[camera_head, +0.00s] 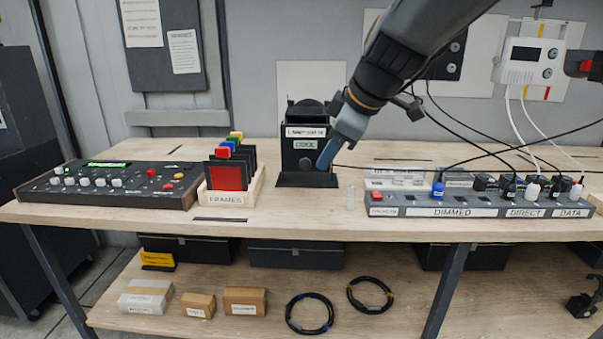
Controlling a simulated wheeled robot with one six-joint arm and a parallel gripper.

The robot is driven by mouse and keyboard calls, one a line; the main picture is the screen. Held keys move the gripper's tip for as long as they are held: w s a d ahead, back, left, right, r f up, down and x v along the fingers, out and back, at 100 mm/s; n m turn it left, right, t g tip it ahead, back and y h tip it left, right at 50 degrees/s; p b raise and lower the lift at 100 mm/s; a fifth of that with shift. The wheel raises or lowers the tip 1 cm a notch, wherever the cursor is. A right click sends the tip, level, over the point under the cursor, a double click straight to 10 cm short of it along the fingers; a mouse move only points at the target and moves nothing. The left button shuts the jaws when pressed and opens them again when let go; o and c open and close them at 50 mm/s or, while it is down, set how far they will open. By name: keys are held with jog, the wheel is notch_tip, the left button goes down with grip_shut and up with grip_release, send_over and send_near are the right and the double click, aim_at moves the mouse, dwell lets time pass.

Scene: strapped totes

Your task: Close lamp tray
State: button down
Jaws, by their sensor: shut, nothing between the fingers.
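My gripper (325,160) reaches down from the upper right and is shut and empty. Its blue fingertips are in front of the lamp housing's right side, close to the knob. I cannot tell whether they touch it.
The frames rack (230,199) and a control console (105,186) stand to the left. A power strip (450,212) with plugs and cables lies to the right. Cables hang beside my arm.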

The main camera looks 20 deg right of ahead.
aim_at(309, 166)
jog(key=shift+n+t, duration=0.3)
jog(key=shift+n, duration=0.5)
jog(key=w+f, duration=0.1)
jog(key=w, duration=0.1)
jog(key=w+a+f+p, duration=0.1)
jog(key=w+f, duration=0.1)
jog(key=w, duration=0.1)
jog(key=w+f, duration=0.2)
jog(key=w, duration=0.1)
jog(key=shift+w+a+f+p, duration=0.15)
jog(key=shift+w+f+p, duration=0.1)
jog(key=shift+p, duration=0.15)
jog(key=shift+w+d+p, duration=0.3)
jog(key=shift+w+p, duration=0.05)
jog(key=shift+w, duration=0.6)
